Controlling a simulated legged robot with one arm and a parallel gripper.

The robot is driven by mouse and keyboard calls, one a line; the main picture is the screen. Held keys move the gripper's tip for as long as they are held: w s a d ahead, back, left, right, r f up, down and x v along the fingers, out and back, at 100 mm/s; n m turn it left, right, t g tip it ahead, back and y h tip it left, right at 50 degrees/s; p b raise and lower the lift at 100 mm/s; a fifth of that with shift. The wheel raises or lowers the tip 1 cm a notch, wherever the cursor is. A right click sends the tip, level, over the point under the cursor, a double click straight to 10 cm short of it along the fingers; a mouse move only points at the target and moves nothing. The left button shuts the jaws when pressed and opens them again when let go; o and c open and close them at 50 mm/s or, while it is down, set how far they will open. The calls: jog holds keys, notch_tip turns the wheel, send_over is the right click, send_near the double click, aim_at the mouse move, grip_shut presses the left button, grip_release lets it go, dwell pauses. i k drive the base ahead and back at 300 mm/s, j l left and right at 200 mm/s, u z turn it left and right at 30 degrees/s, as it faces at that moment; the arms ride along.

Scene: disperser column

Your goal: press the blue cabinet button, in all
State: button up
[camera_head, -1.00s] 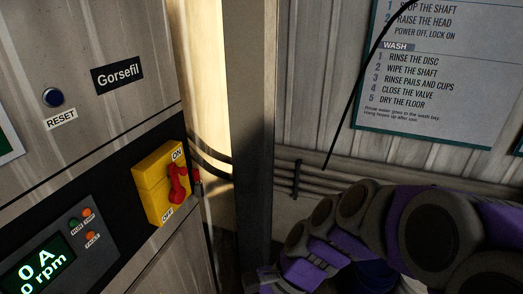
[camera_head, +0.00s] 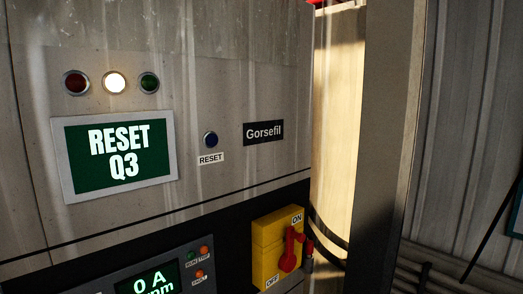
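The blue cabinet button (camera_head: 211,139) is a small round dark-blue button in a metal ring on the grey cabinet door (camera_head: 230,80). It sits just above a white label (camera_head: 210,159) reading RESET, left of the black Gorsefil plate (camera_head: 263,132). Nothing covers it. My gripper is not in this view, so its opening is hidden.
A green screen (camera_head: 120,153) reads RESET Q3. Above it, the middle lamp (camera_head: 114,82) glows white between a red and a green one. A yellow box with a red rotary handle (camera_head: 289,250) and a display (camera_head: 150,281) are below. A grey post (camera_head: 385,130) stands right.

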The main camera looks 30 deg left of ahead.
aim_at(211, 139)
jog(key=u, duration=1.55)
